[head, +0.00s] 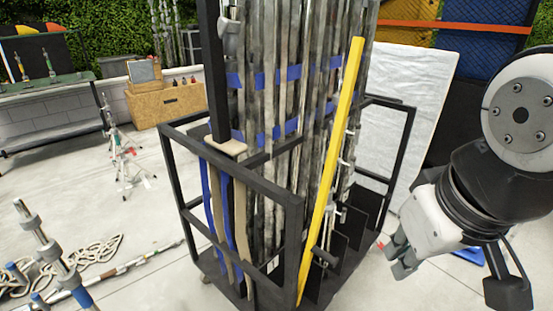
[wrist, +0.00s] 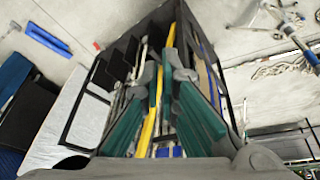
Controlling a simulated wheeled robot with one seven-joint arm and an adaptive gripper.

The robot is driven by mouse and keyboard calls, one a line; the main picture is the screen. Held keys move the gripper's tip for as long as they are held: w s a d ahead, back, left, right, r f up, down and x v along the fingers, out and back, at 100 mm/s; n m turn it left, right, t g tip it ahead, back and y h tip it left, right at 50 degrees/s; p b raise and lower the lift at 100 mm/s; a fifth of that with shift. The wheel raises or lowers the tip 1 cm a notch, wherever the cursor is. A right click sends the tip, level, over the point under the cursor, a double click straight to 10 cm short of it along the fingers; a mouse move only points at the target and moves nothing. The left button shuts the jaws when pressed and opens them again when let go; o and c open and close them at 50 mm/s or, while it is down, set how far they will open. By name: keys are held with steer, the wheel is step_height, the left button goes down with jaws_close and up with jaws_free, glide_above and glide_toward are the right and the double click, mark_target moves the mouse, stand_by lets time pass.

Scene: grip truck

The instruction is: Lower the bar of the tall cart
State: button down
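The tall cart (head: 232,212) is a black frame in the middle of the head view, packed with upright grey pipes. A long yellow bar (head: 334,150) stands steeply tilted along its front right side, its top leaning right. In the wrist view the yellow bar (wrist: 149,128) shows beyond and between my fingers, with the cart (wrist: 130,47) around it. My gripper (head: 397,260) is right of the cart in the head view, apart from the bar. In the wrist view my gripper (wrist: 166,75) has its green-padded fingers spread and holds nothing. The bar's lower fixing is unclear.
A white panel (head: 437,75) stands behind the cart at the right. Metal stands (head: 124,155), coiled rope (head: 90,252) and a pole (head: 130,267) lie or stand at the left. A wooden box (head: 165,103) sits farther back. Grey floor is open between them.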

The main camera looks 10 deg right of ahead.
steer(key=w+r+n+g+h+p, duration=0.1)
steer(key=w+r+n+h+p, duration=0.15)
steer(key=w+n, duration=0.55)
steer(key=w+a+f+n+p, duration=0.1)
steer(key=w+a+f+n, duration=0.1)
steer(key=w+n, duration=0.3)
steer(key=w+a+f+n+h, duration=0.1)
steer(key=w+a+f+n, duration=0.1)
steer(key=w+a+n, duration=0.2)
steer(key=w+a+f+n+t+h+p, duration=0.1)
steer(key=w+a+f+n, duration=0.1)
steer(key=w+n, duration=0.5)
steer(key=shift+w+a+f+n+p, duration=0.1)
steer(key=shift+w+a+n, duration=0.05)
steer(key=shift+w, duration=0.45)
steer(key=shift+w+a+f+n+p, duration=0.1)
steer(key=shift+w+a+f+p, duration=0.1)
steer(key=shift+w, duration=0.4)
steer(key=shift+w+a+f+n+p, duration=0.1)
steer(key=shift+w+a+n, duration=0.05)
steer(key=shift+w, duration=0.45)
steer(key=shift+w+a+f+n, duration=0.15)
steer(key=shift+w+a+n, duration=0.05)
steer(key=shift+w+n, duration=0.1)
steer(key=shift+f, duration=0.25)
steer(key=w+d+f+p, duration=0.1)
steer(key=w+d+f, duration=0.5)
steer(key=f, duration=0.3)
steer(key=shift+d, duration=0.45)
steer(key=shift+w, duration=0.1)
